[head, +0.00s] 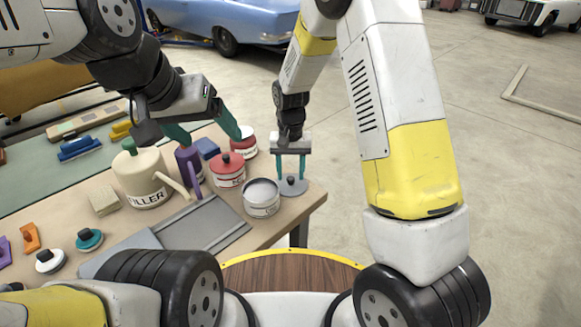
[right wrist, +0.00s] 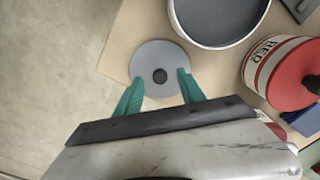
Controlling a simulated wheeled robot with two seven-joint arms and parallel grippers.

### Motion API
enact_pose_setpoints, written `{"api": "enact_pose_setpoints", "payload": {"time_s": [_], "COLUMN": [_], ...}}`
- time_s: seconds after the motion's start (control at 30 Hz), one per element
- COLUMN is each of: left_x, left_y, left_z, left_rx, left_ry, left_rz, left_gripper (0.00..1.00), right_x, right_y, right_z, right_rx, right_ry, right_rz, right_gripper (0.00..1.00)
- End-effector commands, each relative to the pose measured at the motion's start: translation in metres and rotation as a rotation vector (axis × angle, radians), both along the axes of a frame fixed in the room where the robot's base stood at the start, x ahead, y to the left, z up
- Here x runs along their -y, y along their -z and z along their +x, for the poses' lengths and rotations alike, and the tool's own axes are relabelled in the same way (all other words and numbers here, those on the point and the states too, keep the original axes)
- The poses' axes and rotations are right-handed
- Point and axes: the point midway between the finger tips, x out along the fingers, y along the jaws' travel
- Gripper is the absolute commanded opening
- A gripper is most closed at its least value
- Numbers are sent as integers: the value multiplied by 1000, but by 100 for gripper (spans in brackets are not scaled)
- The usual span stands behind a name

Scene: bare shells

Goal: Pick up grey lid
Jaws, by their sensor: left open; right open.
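The grey lid (head: 292,186) is a flat disc with a dark knob, lying on the table near its right corner, beside an open grey pot (head: 261,198). My right gripper (head: 291,176) points down over the lid, open. My left gripper (head: 205,128) is open above the back of the table, near the red-lidded pots.
A red-lidded pot (head: 227,170), another red-lidded pot (head: 244,142), a purple container (head: 188,163) and a cream filler can (head: 141,178) stand left of the open pot. A grey tray (head: 205,225) lies in front. The table edge is close right of the lid.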

Motion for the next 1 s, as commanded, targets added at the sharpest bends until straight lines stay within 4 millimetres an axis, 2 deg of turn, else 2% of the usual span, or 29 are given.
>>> {"api": "enact_pose_setpoints", "payload": {"time_s": [0.1,0.33,0.37,0.57,0.6,0.87,1.0], "left_x": [0,0,0,0,0,0,0], "left_y": [0,0,0,0,0,0,0], "left_z": [0,0,0,0,0,0,0], "left_rx": [0,0,0,0,0,0,0], "left_ry": [0,0,0,0,0,0,0], "left_rz": [0,0,0,0,0,0,0], "left_gripper": [79,79,79,79,79,79,79], "right_x": [0,0,0,0,0,0,0], "right_y": [10,12,12,11,11,11,2], "right_z": [0,0,0,0,0,0,0], "right_rx": [-1,0,0,0,0,0,3], "right_ry": [0,0,0,0,0,0,0], "right_rz": [0,1,1,1,1,1,2], "right_gripper": [47,47,43,3,0,0,0]}}
